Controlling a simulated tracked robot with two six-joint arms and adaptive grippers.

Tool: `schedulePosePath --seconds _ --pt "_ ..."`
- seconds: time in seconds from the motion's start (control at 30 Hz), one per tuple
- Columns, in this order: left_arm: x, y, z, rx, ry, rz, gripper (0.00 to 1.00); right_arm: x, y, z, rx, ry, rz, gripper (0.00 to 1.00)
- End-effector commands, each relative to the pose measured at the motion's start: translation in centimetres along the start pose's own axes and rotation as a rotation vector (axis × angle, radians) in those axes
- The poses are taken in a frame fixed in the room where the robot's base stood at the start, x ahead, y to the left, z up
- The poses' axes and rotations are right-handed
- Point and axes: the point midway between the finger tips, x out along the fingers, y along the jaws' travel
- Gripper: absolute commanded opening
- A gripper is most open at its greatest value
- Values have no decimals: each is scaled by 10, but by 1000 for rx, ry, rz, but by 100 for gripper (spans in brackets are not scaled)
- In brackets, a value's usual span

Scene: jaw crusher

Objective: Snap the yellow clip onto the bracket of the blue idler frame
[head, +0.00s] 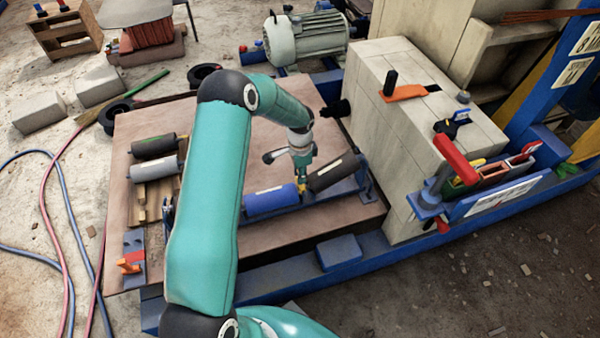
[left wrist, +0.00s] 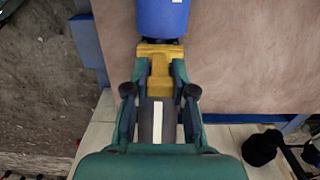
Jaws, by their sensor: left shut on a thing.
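The yellow clip (head: 302,189) is a small piece below my left gripper (head: 301,177) in the head view. In the left wrist view the yellow clip (left wrist: 158,62) lies between the fingers of my left gripper (left wrist: 158,78), which is shut on it. The blue idler frame (head: 340,193) carries a blue roller (head: 271,200) and a dark roller (head: 334,172). The clip is at the gap between these rollers. The blue roller (left wrist: 162,18) is just beyond the clip in the left wrist view. The bracket is hidden, so I cannot tell whether the clip touches it. My right gripper is not in view.
A brown board (head: 150,117) lies under the frame. A black and a grey roller (head: 155,167) rest at its left. An orange clamp (head: 129,265) is on a blue plate at its left front. A pale block (head: 388,140) with tools stands close at the right.

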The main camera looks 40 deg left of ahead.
Motion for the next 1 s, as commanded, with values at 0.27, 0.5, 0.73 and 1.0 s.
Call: schedulePosePath --seconds 0.27,0.5,0.73,1.0 --pt "8 0 0 0 0 0 0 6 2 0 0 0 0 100" --pt "14 0 0 0 0 0 0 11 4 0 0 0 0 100" --pt "17 0 0 0 0 0 34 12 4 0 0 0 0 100" --pt "17 0 0 0 0 0 54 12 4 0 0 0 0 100"
